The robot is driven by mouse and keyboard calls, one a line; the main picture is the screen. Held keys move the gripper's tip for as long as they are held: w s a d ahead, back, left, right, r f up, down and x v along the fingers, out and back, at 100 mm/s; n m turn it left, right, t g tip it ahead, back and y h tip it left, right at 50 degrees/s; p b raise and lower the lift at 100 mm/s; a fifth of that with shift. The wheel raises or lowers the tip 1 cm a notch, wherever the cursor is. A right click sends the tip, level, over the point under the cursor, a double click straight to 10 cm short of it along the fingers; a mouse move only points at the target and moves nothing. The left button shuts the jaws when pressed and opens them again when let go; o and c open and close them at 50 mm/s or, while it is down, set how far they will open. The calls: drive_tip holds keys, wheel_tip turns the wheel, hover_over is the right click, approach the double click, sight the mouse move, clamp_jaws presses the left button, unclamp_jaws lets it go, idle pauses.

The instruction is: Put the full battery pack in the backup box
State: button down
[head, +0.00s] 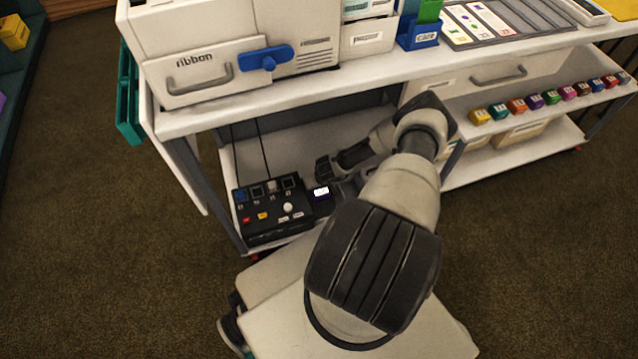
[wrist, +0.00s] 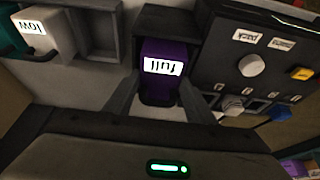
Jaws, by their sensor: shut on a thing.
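The full battery pack (wrist: 160,52) is purple with a white "full" label. In the wrist view it sits upright in a dark slot or frame, between my two fingers. My gripper (wrist: 160,94) is shut on its near part. In the head view the pack's dark purple body and bright label (head: 321,191) show beside the black control box, on the cart's lower shelf. My arm hides most of my gripper there. I cannot make out anything marked as the backup box.
A white block labelled "low" (wrist: 50,32) is at the upper left of the wrist view, next to an empty-looking grey frame (wrist: 97,25). The black control box (head: 270,210) has a knob and buttons, close on the pack's left in the head view. The cart's top (head: 330,90) overhangs the shelf.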

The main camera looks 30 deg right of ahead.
drive_tip(key=c, duration=0.7)
unclamp_jaws()
drive_tip(key=shift+c, duration=0.2)
drive_tip(key=p+v, duration=0.6)
drive_tip(key=v, duration=1.1)
drive_tip(key=shift+s+r, duration=0.15)
drive_tip(key=shift+s, duration=0.1)
